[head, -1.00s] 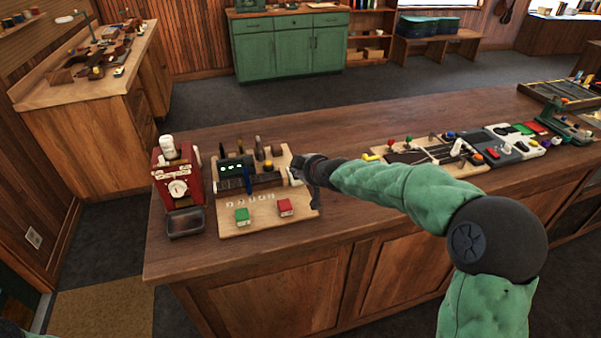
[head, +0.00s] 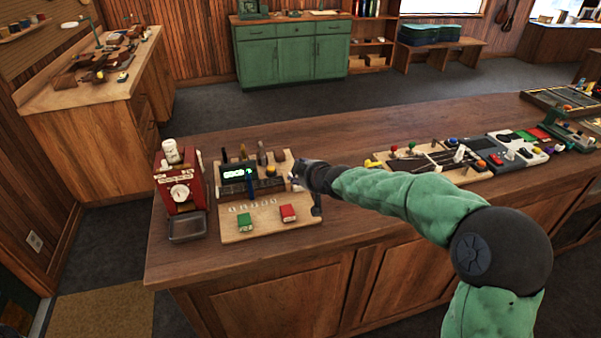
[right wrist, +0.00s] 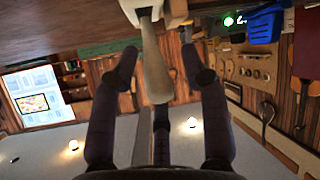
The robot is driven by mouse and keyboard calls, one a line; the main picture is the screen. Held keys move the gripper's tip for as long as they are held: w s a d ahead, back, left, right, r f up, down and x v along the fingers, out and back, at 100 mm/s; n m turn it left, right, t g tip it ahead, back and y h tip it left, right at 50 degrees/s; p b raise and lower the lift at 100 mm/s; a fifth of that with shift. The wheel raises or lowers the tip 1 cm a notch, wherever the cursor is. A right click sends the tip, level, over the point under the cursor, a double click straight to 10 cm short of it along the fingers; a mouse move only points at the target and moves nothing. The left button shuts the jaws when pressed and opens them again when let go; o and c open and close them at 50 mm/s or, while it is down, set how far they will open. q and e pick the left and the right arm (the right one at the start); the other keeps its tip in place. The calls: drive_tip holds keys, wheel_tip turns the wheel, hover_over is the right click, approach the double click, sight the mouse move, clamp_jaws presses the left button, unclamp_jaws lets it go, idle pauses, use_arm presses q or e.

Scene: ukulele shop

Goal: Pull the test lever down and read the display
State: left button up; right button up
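A wooden test board (head: 262,228) lies on the counter, with a dark display unit (head: 232,187) at its back left. The display face (head: 234,174) glows green-white; its characters are too small to read. It also shows as a green glow in the right wrist view (right wrist: 231,21). My right gripper (head: 300,177) is at the board's right side and hides most of the lever in the head view. In the right wrist view, the pale lever (right wrist: 154,70) runs between the two dark fingers of that gripper (right wrist: 160,78), which stand apart with visible gaps beside it. My left gripper is out of view.
A red boxed device with a dial (head: 181,190) stands left of the board. Boards with coloured knobs (head: 425,160) lie to the right. The counter's front left is clear.

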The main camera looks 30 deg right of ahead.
drive_tip(key=v, duration=0.7)
idle(0.6)
drive_tip(key=shift+s+r, duration=0.1)
drive_tip(key=shift+s, duration=0.1)
idle(0.5)
